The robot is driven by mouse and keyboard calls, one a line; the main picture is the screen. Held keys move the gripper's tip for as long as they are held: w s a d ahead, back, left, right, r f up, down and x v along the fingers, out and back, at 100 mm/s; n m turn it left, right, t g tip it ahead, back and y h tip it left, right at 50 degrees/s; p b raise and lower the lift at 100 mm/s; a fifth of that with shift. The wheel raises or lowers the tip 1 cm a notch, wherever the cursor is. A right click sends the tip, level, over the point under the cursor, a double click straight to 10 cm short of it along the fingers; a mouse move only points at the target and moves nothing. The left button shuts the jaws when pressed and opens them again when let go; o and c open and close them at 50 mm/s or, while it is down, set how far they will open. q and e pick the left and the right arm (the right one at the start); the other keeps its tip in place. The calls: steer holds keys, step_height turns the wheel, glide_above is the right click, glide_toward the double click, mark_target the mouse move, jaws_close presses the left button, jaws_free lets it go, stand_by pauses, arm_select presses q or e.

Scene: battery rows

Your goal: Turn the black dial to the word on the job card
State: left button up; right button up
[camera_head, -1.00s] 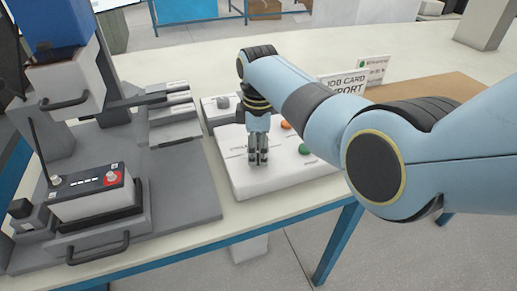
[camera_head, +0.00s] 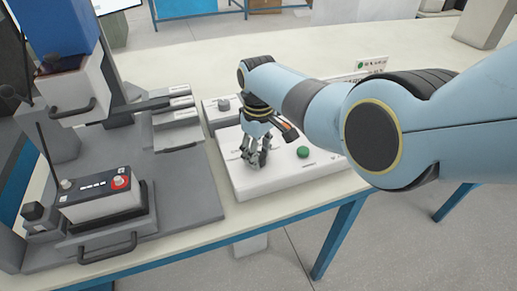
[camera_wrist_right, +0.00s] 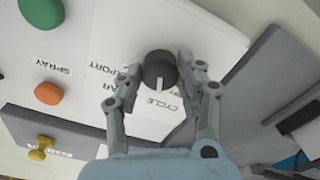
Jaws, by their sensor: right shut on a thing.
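The black dial (camera_wrist_right: 158,69) is on a white panel (camera_head: 262,185). In the wrist view its white pointer line points down, toward the printed word CYCLE. Words ending in PORT and AR are partly visible left of the dial. My right gripper (camera_wrist_right: 160,76), also in the head view (camera_head: 257,162), has its fingers on either side of the dial and is shut on it. The gripper hides the dial in the head view. The job card is mostly hidden behind my right arm, so its word cannot be read now. My left gripper is not in view.
A green button (camera_head: 303,152) and an orange button (camera_wrist_right: 48,93) are on the same panel. A grey box with a yellow knob (camera_wrist_right: 40,145) is nearby. A battery unit with a red button (camera_head: 118,182) stands on the left. Bare tabletop (camera_head: 300,60) lies behind.

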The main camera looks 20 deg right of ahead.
steer(key=m, duration=0.3)
steer(key=shift+m+p, duration=0.3)
steer(key=shift+p, duration=0.05)
steer(key=m, duration=0.4)
steer(key=shift+m+p, duration=0.3)
steer(key=m, duration=0.4)
steer(key=shift+m, duration=1.8)
steer(key=o, duration=1.1)
steer(key=shift+o, duration=0.2)
step_height(320, 180, up, 12)
